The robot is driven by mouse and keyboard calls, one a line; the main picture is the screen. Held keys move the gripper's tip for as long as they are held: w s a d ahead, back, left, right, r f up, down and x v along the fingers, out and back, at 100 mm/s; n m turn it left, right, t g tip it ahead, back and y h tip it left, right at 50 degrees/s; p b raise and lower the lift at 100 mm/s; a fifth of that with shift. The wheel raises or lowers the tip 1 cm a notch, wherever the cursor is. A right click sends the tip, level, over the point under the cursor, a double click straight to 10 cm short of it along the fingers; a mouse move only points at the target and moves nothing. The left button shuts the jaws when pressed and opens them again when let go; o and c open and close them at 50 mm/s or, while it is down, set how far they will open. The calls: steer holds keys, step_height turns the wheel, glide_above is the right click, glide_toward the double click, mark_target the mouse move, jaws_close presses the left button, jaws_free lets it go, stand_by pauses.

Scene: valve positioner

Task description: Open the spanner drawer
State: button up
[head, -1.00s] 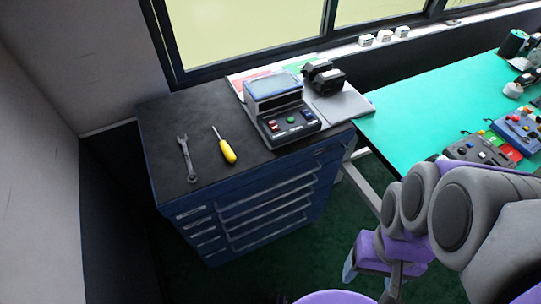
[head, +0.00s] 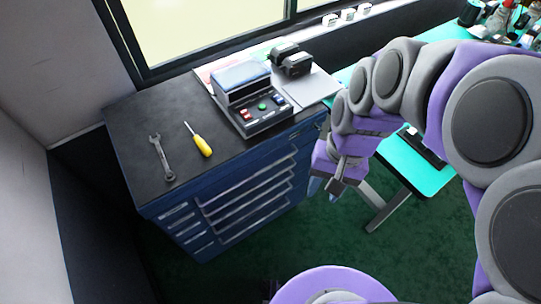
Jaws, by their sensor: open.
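A blue drawer cabinet (head: 205,235) with a dark top stands left of centre in the head view. Its front has a narrow column of small drawers (head: 185,228) on the left and a column of wide drawers (head: 248,203) on the right, all looking closed. Which one is the spanner drawer I cannot tell. A grey spanner (head: 161,157) lies on the cabinet top. My gripper (head: 322,187) is open and empty, to the right of the cabinet's front right corner, apart from the drawers. Its fingertips are small and partly hidden.
A yellow screwdriver (head: 199,141) and a grey control box (head: 248,101) sit on the cabinet top, with a black device (head: 291,60) behind. A teal table (head: 425,175) stands at the right, partly behind my arm. Green floor (head: 345,238) is free in front. A wall is on the left.

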steer(key=w+a+f+m+y, duration=0.1)
steer(key=w+a+f+m, duration=0.15)
steer(key=w, duration=0.55)
steer(key=w+a+f+m+y, duration=0.1)
steer(key=w+a+f, duration=0.2)
steer(key=w, duration=0.5)
steer(key=m+y, duration=0.1)
steer(key=m, duration=0.4)
glide_toward(271, 166)
steer(key=shift+t, duration=0.3)
steer(key=x, duration=0.2)
steer(key=b+x, duration=0.1)
steer(key=x, duration=0.5)
steer(key=shift+s+a, duration=0.3)
steer(key=shift+s, duration=0.05)
steer(key=shift+r, duration=0.1)
jaws_close()
